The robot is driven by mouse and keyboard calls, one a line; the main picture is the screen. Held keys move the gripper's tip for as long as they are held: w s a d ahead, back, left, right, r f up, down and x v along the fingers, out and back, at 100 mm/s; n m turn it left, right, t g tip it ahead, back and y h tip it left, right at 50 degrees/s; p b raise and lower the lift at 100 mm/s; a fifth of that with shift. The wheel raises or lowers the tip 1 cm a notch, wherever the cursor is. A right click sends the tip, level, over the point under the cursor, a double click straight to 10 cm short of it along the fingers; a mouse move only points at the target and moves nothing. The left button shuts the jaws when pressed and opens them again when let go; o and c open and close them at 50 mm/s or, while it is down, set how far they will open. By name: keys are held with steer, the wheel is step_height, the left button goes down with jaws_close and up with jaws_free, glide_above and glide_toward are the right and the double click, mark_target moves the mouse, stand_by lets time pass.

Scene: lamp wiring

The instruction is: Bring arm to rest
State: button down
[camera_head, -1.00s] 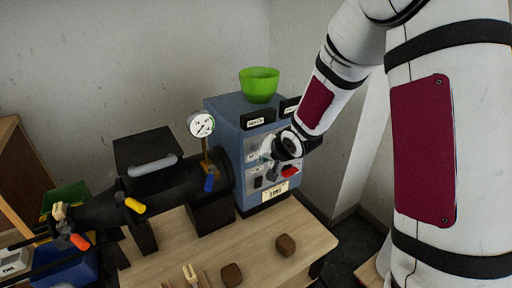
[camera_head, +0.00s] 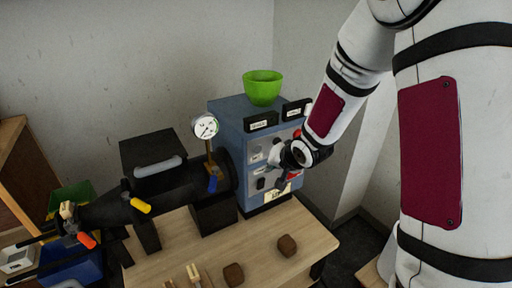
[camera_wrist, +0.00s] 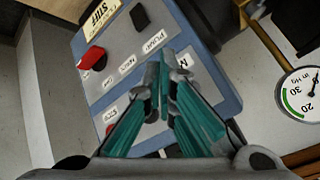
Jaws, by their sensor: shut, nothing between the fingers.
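My gripper (camera_head: 276,155) is in front of the panel of the blue control box (camera_head: 228,112). In the wrist view the teal fingers of my gripper (camera_wrist: 164,65) are together at the tips with nothing between them. I cannot tell whether the fingertips touch the panel. In the head view my wrist hides part of the panel and most of the red knob.
A green bowl (camera_head: 263,88) stands on the box. A black cylinder (camera_head: 182,183) with a gauge (camera_head: 205,126) and coloured levers lies to its left. Two brown blocks (camera_head: 233,274) (camera_head: 287,246) and small wooden pieces (camera_head: 194,276) are on the wooden table (camera_head: 312,239). The table's front right is mostly clear.

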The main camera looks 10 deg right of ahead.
steer(key=s+d+r+n+g+h, duration=0.1)
steer(key=s+d+r+n+h, duration=0.15)
steer(key=s+r, duration=1.2)
steer(key=s+a+r+n+g, duration=0.1)
steer(key=s+r, duration=0.2)
steer(key=s, duration=0.6)
steer(key=s+a+r+n+g, duration=0.1)
steer(key=s+r, duration=0.2)
steer(key=s, duration=0.6)
steer(key=shift+r+y, duration=0.25)
steer(key=shift+y, duration=0.1)
